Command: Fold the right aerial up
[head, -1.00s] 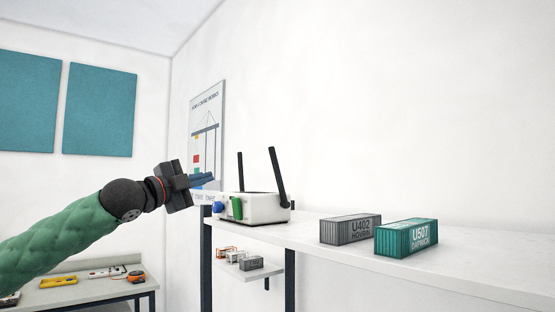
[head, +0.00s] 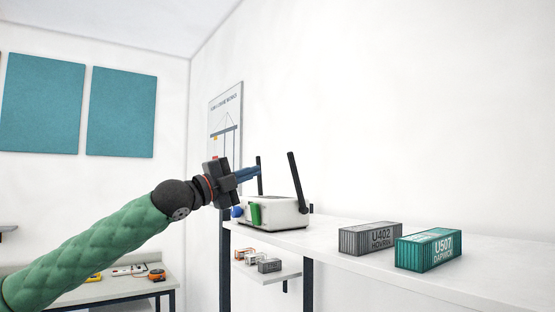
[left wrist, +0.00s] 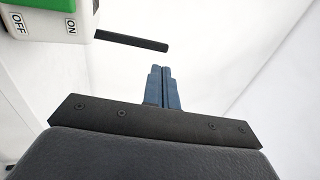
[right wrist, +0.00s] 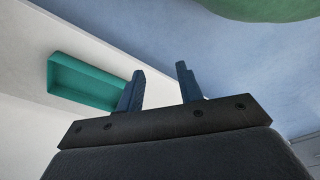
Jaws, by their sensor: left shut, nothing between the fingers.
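A white box (head: 275,216) with a green switch (head: 255,214) and a blue knob (head: 237,212) stands on the shelf. Its right aerial (head: 298,182) is black and stands up, leaning a little left at the top. Its left aerial (head: 260,180) stands nearly upright, partly behind my fingers. My left gripper (head: 257,172) is shut and empty, left of the right aerial and above the box. In the left wrist view, the shut fingers (left wrist: 163,74) are apart from one black aerial (left wrist: 132,41); I cannot tell which. My right gripper (right wrist: 160,80) is open and empty, out of the head view.
A grey container (head: 370,239) and a teal container (head: 429,249) stand on the white shelf (head: 330,232) right of the box. Small containers (head: 269,265) sit on a lower shelf. A teal tray-like thing (right wrist: 87,82) shows in the right wrist view. A poster (head: 226,120) hangs behind.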

